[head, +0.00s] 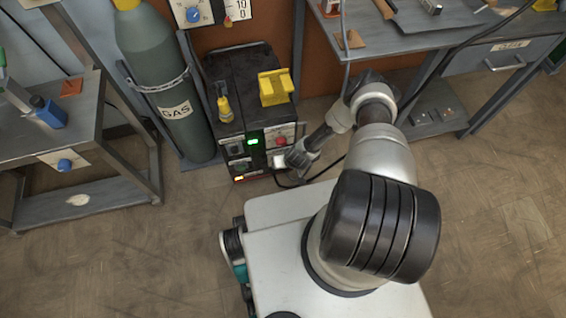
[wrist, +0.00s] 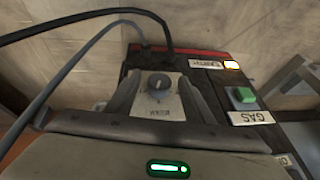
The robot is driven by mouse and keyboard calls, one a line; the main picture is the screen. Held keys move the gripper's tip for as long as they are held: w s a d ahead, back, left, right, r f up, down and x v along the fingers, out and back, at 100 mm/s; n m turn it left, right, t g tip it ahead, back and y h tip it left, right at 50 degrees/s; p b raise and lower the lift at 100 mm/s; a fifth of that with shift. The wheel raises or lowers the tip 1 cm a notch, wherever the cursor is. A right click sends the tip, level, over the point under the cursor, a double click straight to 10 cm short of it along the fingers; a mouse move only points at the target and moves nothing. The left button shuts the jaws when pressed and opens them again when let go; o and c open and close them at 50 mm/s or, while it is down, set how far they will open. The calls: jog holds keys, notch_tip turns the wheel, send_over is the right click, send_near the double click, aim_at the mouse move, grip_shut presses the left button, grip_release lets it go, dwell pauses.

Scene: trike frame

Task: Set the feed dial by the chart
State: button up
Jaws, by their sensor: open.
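The dark machine (head: 243,85) stands on the floor against the wall. Its front has a green-lit display (head: 252,142) and a red knob (head: 281,141) on a pale plate. My gripper (head: 281,161) is at the lower right of this front. In the wrist view my gripper (wrist: 160,98) is open, its fingers on either side of a small grey dial (wrist: 158,82) on a pale plate with an upside-down label, too blurred to read. I cannot tell whether the fingers touch it.
A gas cylinder (head: 165,85) stands left of the machine. Workbenches (head: 440,35) flank it; the floor in front is mostly clear.

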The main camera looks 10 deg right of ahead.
jog(key=c, duration=1)
jog(key=shift+c, duration=0.2)
jog(key=shift+a, duration=0.15)
jog(key=shift+a+f+n+h, duration=0.1)
jog(key=shift+a+n+h, duration=0.15)
jog(key=shift+h, duration=1.2)
jog(key=shift+a+f+n+h, duration=0.15)
jog(key=shift+n+h, duration=0.2)
jog(key=shift+h, duration=1.05)
jog(key=shift+a+r+n+h, duration=0.1)
jog(key=shift+a+n+h, duration=0.15)
jog(key=shift+h, duration=1.2)
jog(key=shift+w, duration=0.1)
jog(key=o, duration=1)
